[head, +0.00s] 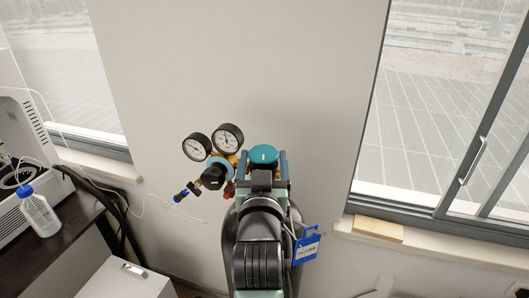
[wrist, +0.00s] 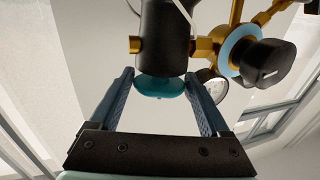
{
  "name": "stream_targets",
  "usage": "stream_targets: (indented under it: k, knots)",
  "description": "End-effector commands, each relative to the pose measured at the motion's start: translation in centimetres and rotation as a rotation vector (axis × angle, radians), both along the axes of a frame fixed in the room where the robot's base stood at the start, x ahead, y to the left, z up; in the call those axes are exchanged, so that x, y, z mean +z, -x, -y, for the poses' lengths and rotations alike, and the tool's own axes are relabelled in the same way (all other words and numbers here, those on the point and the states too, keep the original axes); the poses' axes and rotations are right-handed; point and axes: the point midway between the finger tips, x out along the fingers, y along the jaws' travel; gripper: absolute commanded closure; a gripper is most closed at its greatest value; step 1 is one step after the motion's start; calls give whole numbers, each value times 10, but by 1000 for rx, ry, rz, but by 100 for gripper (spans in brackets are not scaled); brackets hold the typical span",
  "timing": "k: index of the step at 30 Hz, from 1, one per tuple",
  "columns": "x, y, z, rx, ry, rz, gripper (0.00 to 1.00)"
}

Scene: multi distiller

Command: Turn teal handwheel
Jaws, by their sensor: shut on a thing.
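The teal handwheel (head: 263,156) is round and sits on top of the gas cylinder's valve in the head view, right of the gauges. It also shows in the wrist view (wrist: 161,87), partly behind a dark cylindrical body. My gripper (head: 265,153) has its two blue fingers on opposite sides of the handwheel. In the wrist view my gripper (wrist: 160,77) has one finger at each side of the wheel and is shut on it. My wrist and arm hide most of the cylinder below.
Two round gauges (head: 228,138) and a regulator with a black knob (head: 214,177) stand close left of my gripper. A blue tag (head: 307,245) hangs to the right. A bottle (head: 40,214) stands on the dark bench at far left. Wall and windows lie behind.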

Motion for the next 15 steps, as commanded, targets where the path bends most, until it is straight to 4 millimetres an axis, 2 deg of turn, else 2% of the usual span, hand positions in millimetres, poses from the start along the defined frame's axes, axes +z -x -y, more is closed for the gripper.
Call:
stream_targets:
  k: [15]
  knots:
    - [-3, -1, -5, -230, -3, 5, 75]
